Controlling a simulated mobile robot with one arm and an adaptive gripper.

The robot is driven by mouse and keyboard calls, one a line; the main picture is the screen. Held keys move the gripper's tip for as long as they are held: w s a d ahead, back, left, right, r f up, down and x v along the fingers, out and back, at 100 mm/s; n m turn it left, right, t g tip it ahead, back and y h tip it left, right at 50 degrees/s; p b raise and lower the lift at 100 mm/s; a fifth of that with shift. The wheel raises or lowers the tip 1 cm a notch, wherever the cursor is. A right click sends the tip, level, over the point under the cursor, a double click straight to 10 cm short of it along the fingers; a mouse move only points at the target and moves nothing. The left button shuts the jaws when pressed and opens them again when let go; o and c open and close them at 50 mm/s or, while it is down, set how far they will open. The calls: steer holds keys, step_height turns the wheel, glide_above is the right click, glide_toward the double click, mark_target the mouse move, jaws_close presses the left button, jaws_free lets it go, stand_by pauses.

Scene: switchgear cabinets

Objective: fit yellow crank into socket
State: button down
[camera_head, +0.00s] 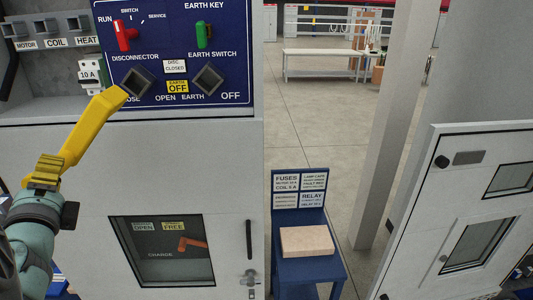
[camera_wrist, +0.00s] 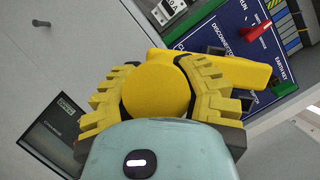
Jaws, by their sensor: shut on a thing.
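The yellow crank (camera_head: 90,127) is held by my gripper (camera_head: 43,174) at the lower left of the head view. Its far end reaches up to the lower left edge of the square disconnector socket (camera_head: 137,83) on the blue panel (camera_head: 232,12). I cannot tell whether it touches the socket or is in front of it. In the wrist view my gripper (camera_wrist: 160,95) has its yellow ribbed fingers closed around the crank's round end (camera_wrist: 157,90), and its arm (camera_wrist: 232,72) points to the right toward the panel. A second square socket, earth switch (camera_head: 208,81), is free to the right.
A red switch (camera_head: 124,36) and a green key (camera_head: 204,35) stick out above the sockets. A breaker marked 10 A (camera_head: 92,76) is at the left. Below is a cabinet door with a window (camera_head: 160,250). A blue stand (camera_head: 305,259) with a box (camera_head: 306,241) stands right.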

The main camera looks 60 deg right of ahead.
mark_target(75, 159)
steer(key=shift+w+d+b, duration=0.4)
steer(key=shift+w+d, duration=0.1)
steer(key=shift+d, duration=0.25)
steer(key=shift+w+d+b, duration=0.35)
steer(key=shift+w+d, duration=0.2)
steer(key=shift+d, duration=0.25)
steer(key=shift+w+d+b, duration=0.4)
steer(key=shift+w+d, duration=0.1)
steer(key=shift+d, duration=0.25)
steer(key=shift+w+d, duration=0.45)
steer(key=shift+a+r+b, duration=0.1)
steer(key=shift+b, duration=0.25)
steer(key=shift+w+d+b, duration=0.3)
steer(key=shift+w+d, duration=0.15)
steer(key=shift+d, duration=0.25)
steer(key=shift+w+d+b, duration=0.25)
steer(key=shift+w+d, duration=0.4)
steer(key=shift+d, duration=0.25)
steer(key=shift+w+d+b, duration=0.25)
steer(key=shift+w+d, duration=0.4)
steer(key=shift+d, duration=0.2)
stand_by(0.4)
